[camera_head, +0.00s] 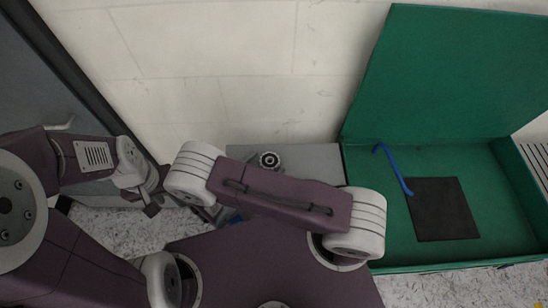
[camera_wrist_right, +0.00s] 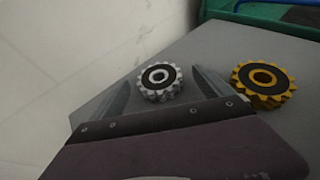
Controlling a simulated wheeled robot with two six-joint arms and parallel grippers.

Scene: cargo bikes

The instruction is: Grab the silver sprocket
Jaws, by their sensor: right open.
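The silver sprocket (camera_wrist_right: 160,82), a toothed wheel with a dark ring around its hub, lies on a grey surface (camera_wrist_right: 190,45) in the right wrist view. It also shows in the head view (camera_head: 269,160), just beyond my right arm. My right gripper (camera_wrist_right: 162,84) is open, with one finger on each side of the silver sprocket; I cannot tell whether they touch it. In the head view my right arm hides most of that gripper. My left gripper (camera_head: 151,205) hangs at the left, away from the sprocket; its jaw opening is unclear.
A yellow sprocket (camera_wrist_right: 263,84) lies right of the right gripper, close to its right finger. A green open box (camera_head: 490,170) with a blue curved bar (camera_head: 393,168) and a black square (camera_head: 442,209) stands at the right. A pale wall (camera_head: 230,60) rises behind the grey surface.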

